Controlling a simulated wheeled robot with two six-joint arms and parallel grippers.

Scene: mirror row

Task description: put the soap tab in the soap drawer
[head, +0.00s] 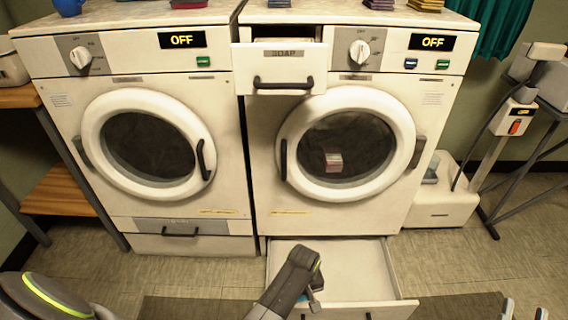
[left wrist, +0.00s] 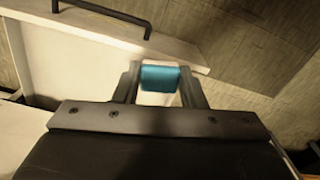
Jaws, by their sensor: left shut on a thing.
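My left gripper (head: 314,290) is shut on a small teal block with a pale edge (left wrist: 160,78), which looks like the soap tab. In the left wrist view it is clamped between the two fingers (left wrist: 158,90). In the head view the tab is mostly hidden by the gripper, low over the open bottom drawer (head: 345,265) of the right washer. The soap drawer (head: 285,80), labelled SOAP, is pulled out at the top left of the right washer, well above my left gripper. My right gripper (head: 525,312) shows only two separated fingertips at the bottom right edge.
The left washer (head: 190,160) has its door and bottom drawer (head: 150,227) shut. The right washer's round door (head: 345,190) is shut, and a small pinkish shape shows in its glass. A pale scale-like stand (head: 440,205) is at the right. The floor in front is partly clear.

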